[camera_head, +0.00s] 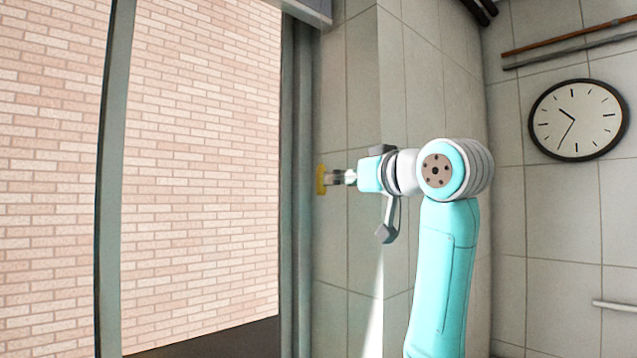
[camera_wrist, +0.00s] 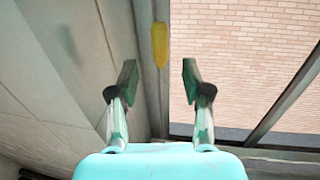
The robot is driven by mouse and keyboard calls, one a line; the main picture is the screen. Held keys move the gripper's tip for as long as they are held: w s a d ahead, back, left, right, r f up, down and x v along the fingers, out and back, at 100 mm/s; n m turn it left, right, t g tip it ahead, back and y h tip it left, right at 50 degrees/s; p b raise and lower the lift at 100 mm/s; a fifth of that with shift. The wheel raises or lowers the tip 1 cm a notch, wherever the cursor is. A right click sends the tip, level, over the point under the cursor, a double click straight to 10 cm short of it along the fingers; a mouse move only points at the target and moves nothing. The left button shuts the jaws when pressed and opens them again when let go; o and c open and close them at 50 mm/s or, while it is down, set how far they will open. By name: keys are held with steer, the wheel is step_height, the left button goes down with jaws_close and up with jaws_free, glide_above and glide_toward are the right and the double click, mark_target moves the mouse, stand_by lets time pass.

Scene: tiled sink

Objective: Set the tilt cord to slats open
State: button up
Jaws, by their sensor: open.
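A yellow tassel-like piece (camera_wrist: 159,45), which looks like the end of the tilt cord, hangs beside the window frame. In the wrist view it lies ahead of my gripper (camera_wrist: 159,80), roughly midway between the two spread fingers and a little beyond their tips. In the head view the yellow piece (camera_head: 321,181) shows just left of my gripper (camera_head: 335,178), which points left at it. My gripper is open and empty. I cannot tell whether a finger touches the piece. The cord above it is not clear, and no slats can be made out.
A grey window frame (camera_head: 297,200) stands beside the yellow piece, with a brick wall (camera_head: 200,170) beyond the opening. Tiled walls (camera_head: 345,240) lie close behind the gripper. A round clock (camera_head: 577,120) and pipes (camera_head: 570,45) are on the right wall, apart from my arm.

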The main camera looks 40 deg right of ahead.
mark_target(322, 182)
steer(key=w, duration=0.5)
steer(key=w+d, duration=0.1)
steer(key=w, duration=0.2)
jaws_close()
